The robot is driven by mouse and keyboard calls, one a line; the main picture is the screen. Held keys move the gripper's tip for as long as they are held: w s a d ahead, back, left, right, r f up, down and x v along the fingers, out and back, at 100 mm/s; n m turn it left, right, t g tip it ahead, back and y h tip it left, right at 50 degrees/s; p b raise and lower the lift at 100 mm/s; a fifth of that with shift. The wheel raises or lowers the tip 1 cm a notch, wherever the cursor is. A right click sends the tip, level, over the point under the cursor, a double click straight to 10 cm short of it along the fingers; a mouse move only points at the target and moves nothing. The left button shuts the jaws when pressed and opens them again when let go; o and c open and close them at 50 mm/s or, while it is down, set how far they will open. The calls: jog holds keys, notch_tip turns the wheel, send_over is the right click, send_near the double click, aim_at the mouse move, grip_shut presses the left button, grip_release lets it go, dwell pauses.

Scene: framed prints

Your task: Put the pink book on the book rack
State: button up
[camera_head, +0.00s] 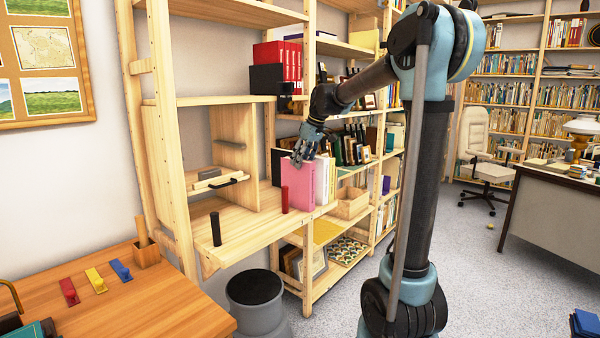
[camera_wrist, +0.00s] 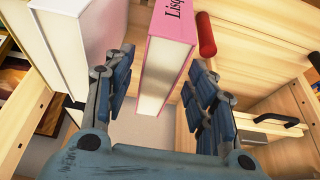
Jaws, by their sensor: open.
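The pink book (camera_head: 297,184) stands upright on the wooden shelf, at the near end of a row of books. In the wrist view the pink book (camera_wrist: 168,45) shows its pink cover, dark spine lettering and cream page edges. My gripper (camera_head: 303,150) is open at the top of the row. In the wrist view my gripper (camera_wrist: 155,88) has its fingers on either side of the pink book, with a gap visible on the left. The wooden shelf unit (camera_head: 240,224) holds the row; I cannot tell which part is the book rack.
White books (camera_wrist: 92,25) stand close to the left finger in the wrist view. A red post (camera_head: 285,199) and a black post (camera_head: 215,228) rise from the shelf. The shelf between the posts is clear.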

jog(key=shift+v, duration=2.7)
jog(key=s+d+f+m+h, duration=0.1)
jog(key=s+d+f+m, duration=0.2)
jog(key=s+d+f, duration=0.4)
jog(key=s+d+f+m+h, duration=0.1)
jog(key=s+d+f+m, duration=0.2)
jog(key=s, duration=1.5)
jog(key=s+d+f+m+h, duration=0.1)
jog(key=s+d+f+m, duration=0.3)
jog(key=s+d+f, duration=0.7)
notch_tip(320, 180, down, 7)
jog(key=shift+s+r+g, duration=0.25)
jog(key=shift+s+g, duration=0.05)
jog(key=shift+s, duration=0.7)
jog(key=shift+a, duration=0.1)
jog(key=shift+w+f, duration=0.2)
jog(key=shift+w, duration=0.35)
